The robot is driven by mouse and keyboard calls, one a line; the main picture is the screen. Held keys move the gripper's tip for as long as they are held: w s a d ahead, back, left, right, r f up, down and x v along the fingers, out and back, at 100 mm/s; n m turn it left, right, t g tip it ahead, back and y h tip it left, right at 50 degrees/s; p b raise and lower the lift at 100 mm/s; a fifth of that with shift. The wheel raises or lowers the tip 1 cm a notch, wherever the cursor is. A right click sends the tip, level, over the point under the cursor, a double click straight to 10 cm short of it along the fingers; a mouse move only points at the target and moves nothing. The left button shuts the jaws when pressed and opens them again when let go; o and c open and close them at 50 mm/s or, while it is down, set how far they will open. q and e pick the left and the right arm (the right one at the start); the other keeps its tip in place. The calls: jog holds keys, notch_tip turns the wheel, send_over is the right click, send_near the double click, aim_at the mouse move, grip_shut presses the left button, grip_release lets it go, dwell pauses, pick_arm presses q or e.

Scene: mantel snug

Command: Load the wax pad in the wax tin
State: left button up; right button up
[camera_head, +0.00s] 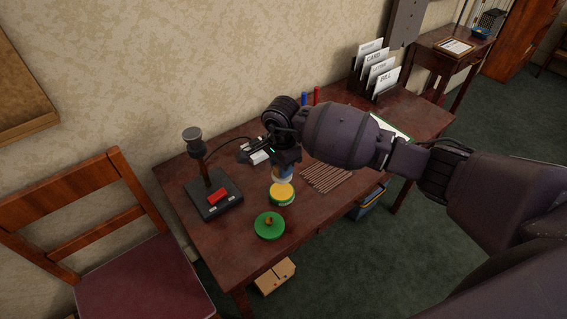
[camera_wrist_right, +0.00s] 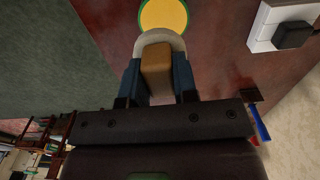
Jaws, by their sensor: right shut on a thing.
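The wax tin (camera_head: 282,199) is a low round green tin with a yellow top surface, standing on the dark red-brown table. It also shows at the top of the wrist view as a yellow disc with a green rim (camera_wrist_right: 163,13). My right gripper (camera_head: 283,172) is above and just behind the tin. In the wrist view my right gripper (camera_wrist_right: 157,80) has its blue fingers shut on the tan block-shaped handle of the wax pad (camera_wrist_right: 156,65). The pad's pale rounded end shows just short of the tin; any contact is unclear. My left gripper is not in view.
A green knobbed lid (camera_head: 269,226) lies in front of the tin. A black stand with a red block (camera_head: 217,195) is left. A brown slatted mat (camera_head: 327,177) lies right, and a letter rack (camera_head: 375,72) stands behind. A wooden chair (camera_head: 144,275) stands beside the table.

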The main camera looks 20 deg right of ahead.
jog(key=shift+w+f, duration=0.15)
jog(key=shift+w, duration=0.1)
jog(key=shift+f+b, duration=0.9)
jog(key=shift+f, duration=1.25)
jog(key=shift+f+b, duration=0.45)
jog(key=shift+f, duration=0.35)
jog(key=shift+f+b, duration=0.45)
jog(key=shift+f, duration=0.2)
dwell(0.3)
